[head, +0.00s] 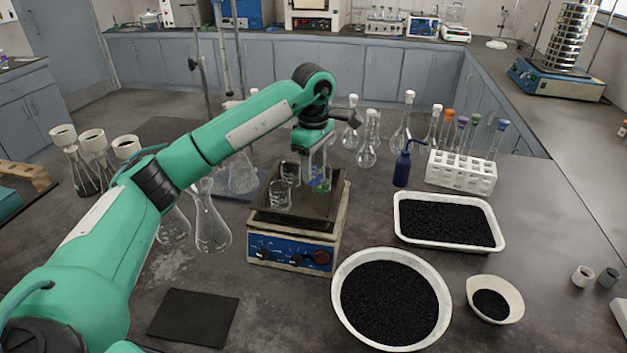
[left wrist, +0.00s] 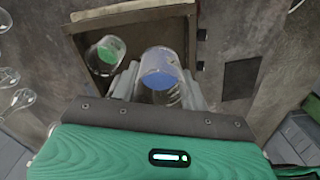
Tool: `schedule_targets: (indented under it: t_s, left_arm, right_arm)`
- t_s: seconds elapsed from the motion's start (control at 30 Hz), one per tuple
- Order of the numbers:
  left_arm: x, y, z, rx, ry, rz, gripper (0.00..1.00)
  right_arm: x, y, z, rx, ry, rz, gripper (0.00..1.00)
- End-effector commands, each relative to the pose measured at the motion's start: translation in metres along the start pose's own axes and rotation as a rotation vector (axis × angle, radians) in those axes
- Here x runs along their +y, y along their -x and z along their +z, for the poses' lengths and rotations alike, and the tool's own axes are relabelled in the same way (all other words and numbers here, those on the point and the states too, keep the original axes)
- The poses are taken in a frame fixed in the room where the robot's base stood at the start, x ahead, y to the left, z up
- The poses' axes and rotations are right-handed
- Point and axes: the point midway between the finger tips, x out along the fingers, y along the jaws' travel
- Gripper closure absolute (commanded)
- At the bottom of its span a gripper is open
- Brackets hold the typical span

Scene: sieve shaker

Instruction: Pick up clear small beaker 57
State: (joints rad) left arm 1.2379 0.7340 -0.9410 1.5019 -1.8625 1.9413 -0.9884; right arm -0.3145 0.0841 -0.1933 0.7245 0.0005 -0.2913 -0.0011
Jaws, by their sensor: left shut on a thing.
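My left gripper (head: 316,160) is above the right side of the hot plate, pointing down. In the left wrist view its fingers (left wrist: 158,88) are on both sides of a clear small beaker (left wrist: 160,74) with a bluish round face, and are shut on it. In the head view the gripper partly hides this beaker. Green shows in a beaker (left wrist: 106,50) beside it in the wrist view. Two clear beakers (head: 280,196) (head: 290,173) stand on the left of the plate top. I cannot read any number. My right gripper is not in view.
The hot plate (head: 290,249) stands mid-bench. Flasks (head: 212,230) stand to its left and several stoppered flasks (head: 366,152) behind it. A blue bottle (head: 402,168), tube rack (head: 460,173), white tray (head: 400,232) and round bowl (head: 345,318) of black grains are on the right.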

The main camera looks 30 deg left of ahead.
Motion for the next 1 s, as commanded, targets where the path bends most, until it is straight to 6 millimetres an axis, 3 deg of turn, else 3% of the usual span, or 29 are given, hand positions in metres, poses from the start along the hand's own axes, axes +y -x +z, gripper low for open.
schedule_targets:
  t_s: [0.5,1.0]
  left_arm:
    - [0.000,0.066,0.000,0.001,0.001,0.003,0.80]
    - [0.000,0.093,0.000,0.000,0.000,0.001,0.80]
  right_arm:
    - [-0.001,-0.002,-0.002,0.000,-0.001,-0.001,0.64]
    - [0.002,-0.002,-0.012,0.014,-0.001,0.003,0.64]
